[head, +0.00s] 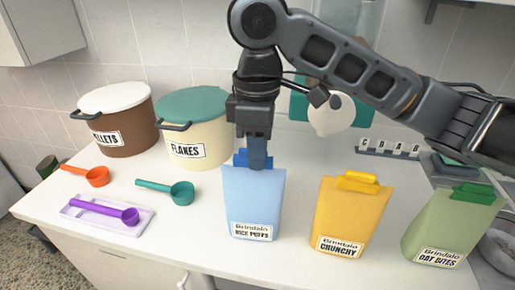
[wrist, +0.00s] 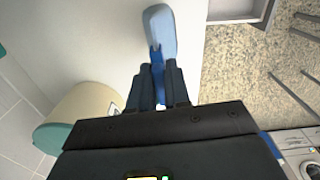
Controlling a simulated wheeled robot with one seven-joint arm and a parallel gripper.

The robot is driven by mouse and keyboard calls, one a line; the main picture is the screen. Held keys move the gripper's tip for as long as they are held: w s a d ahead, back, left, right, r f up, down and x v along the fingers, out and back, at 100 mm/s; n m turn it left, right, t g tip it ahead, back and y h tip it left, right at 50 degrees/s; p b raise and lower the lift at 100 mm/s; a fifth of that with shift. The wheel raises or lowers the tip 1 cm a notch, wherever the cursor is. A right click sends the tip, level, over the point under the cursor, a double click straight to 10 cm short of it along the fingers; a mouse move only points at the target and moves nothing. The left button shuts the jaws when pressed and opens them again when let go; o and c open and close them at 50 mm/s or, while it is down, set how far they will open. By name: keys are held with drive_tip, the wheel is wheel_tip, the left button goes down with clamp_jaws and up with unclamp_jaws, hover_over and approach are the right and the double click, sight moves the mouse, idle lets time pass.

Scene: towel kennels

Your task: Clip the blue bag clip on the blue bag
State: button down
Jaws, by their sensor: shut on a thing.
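The blue bag (head: 254,200), labelled Rice Puffs, stands upright on the counter. My gripper (head: 257,162) points down at its top edge and is shut on the blue bag clip (head: 240,158). The clip sits at the bag's top edge, partly hidden by the fingers. In the wrist view the clip (wrist: 156,60) shows between the fingertips, against the top of the blue bag (wrist: 160,28). I cannot tell how firmly the clip grips the bag.
A yellow bag (head: 348,215) with a yellow clip and a green bag (head: 445,225) with a green clip stand to the right. Pellets (head: 125,120) and Flakes (head: 200,135) tubs stand at the back left. Orange (head: 97,176), teal (head: 182,193) and purple (head: 130,215) scoops lie at left.

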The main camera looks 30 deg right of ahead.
drive_tip(key=shift+f+p, duration=0.3)
drive_tip(key=shift+f, duration=0.55)
idle(1.9)
drive_tip(key=c, duration=1)
unclamp_jaws()
drive_tip(key=shift+o, duration=0.4)
drive_tip(key=o, duration=0.4)
drive_tip(key=shift+r, duration=0.1)
drive_tip(key=shift+r+p, duration=1.2)
drive_tip(key=shift+p, duration=0.15)
drive_tip(key=shift+r+p, duration=0.6)
drive_tip(key=shift+r, duration=0.65)
